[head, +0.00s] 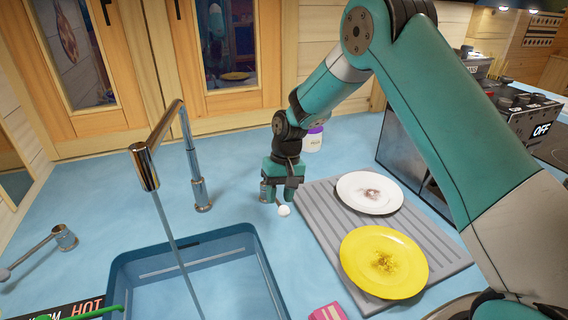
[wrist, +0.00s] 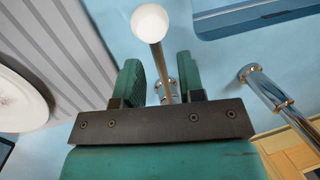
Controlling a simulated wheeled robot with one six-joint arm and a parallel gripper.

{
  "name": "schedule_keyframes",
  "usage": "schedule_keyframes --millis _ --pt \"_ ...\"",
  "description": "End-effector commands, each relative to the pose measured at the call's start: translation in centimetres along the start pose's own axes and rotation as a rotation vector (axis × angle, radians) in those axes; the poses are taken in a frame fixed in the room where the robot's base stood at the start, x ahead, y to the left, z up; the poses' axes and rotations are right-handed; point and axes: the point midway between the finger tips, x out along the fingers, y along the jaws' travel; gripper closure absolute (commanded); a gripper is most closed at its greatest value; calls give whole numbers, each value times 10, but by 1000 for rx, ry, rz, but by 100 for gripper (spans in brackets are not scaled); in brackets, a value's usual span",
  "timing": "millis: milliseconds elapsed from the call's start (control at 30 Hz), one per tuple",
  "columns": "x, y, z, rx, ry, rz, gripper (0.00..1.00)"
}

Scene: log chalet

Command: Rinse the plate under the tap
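A white plate (head: 370,192) with a brown smear and a yellow plate (head: 384,262) with a dark yellow-brown stain lie on a grey ridged drainboard (head: 318,209). The chrome tap (head: 167,127) arches over the blue sink (head: 262,262), and a thin stream of water (head: 170,240) falls from its spout into the basin. My gripper (head: 281,199) points down beside the drainboard, right of the tap. In the wrist view my gripper (wrist: 160,82) is open, with a metal lever tipped by a white ball (wrist: 150,23) between its fingers. A gap shows on both sides of the lever.
Another metal lever (head: 66,238) is at the left, near a label reading HOT (head: 88,305). A pink item (head: 328,312) lies by the sink's front right. A purple-lidded jar (head: 314,138) stands behind my gripper. A dark-sided appliance (head: 412,150) borders the drainboard.

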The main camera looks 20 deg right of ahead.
Motion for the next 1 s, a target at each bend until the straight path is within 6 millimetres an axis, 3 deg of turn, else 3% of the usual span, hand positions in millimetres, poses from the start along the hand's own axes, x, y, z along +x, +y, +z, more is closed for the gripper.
schedule_keyframes --millis 400,600,800,1000 --pt "-102 1 -1 1 8 0 64" --pt "-142 0 0 1 4 -1 64" --pt "-158 0 0 -1 2 0 64" --pt "-160 0 0 0 1 0 64"
